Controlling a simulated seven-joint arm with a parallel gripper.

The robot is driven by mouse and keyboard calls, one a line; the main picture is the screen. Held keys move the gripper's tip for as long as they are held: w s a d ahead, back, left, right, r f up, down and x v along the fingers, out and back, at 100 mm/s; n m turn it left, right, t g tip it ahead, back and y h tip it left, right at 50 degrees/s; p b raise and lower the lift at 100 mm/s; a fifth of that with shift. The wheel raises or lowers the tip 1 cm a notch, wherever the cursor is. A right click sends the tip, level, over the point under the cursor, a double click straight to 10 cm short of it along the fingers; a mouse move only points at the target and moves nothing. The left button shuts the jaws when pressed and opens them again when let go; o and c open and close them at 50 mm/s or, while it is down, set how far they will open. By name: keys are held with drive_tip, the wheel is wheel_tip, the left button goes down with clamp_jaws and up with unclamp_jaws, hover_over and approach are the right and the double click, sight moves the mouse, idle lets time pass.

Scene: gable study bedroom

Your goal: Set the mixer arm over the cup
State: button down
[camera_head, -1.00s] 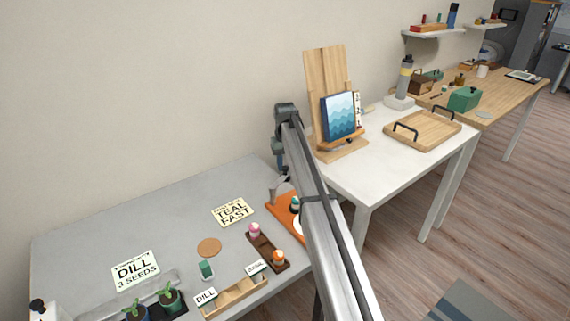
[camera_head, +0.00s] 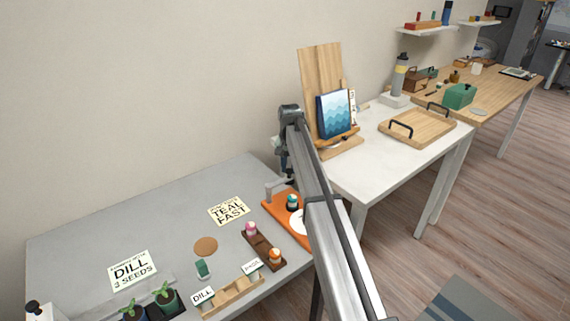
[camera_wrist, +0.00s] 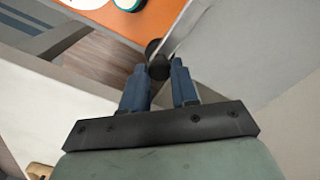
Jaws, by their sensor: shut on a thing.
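The mixer stand is an orange board (camera_head: 275,206) at the right end of the grey table, partly behind my arm. A grey post (camera_head: 268,192) rises at its back left. A white disc (camera_head: 298,221) and a teal-and-black round piece (camera_head: 292,202) are on the board; I cannot tell which is the cup. In the wrist view my gripper (camera_wrist: 159,76) has its blue fingers closed around a black knob (camera_wrist: 155,48) at the end of a grey bar (camera_wrist: 181,32), likely the mixer arm. The orange board (camera_wrist: 148,18) lies beyond it. My arm hides much of the mixer in the head view.
A brown holder (camera_head: 264,250) with pink and orange pieces stands left of the board. A "TEAL FAST" card (camera_head: 229,211) lies behind it. A white table (camera_head: 375,165) with an easel (camera_head: 337,142) and a wooden tray (camera_head: 417,126) is at right.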

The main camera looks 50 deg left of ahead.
drive_tip(key=shift+s+d+m, duration=0.7)
drive_tip(key=shift+d+m, duration=0.5)
drive_tip(key=shift+m, duration=0.6)
drive_tip(key=shift+s+d+m, duration=0.65)
drive_tip(key=shift+d+m, duration=0.55)
drive_tip(key=shift+m, duration=0.6)
drive_tip(key=shift+s+d+m, duration=0.7)
drive_tip(key=shift+d+m, duration=0.5)
drive_tip(key=shift+m, duration=0.6)
drive_tip(key=c, duration=0.8)
unclamp_jaws()
drive_tip(key=shift+c, duration=0.2)
wheel_tip(320, 180, up, 14)
drive_tip(key=shift+f, duration=0.15)
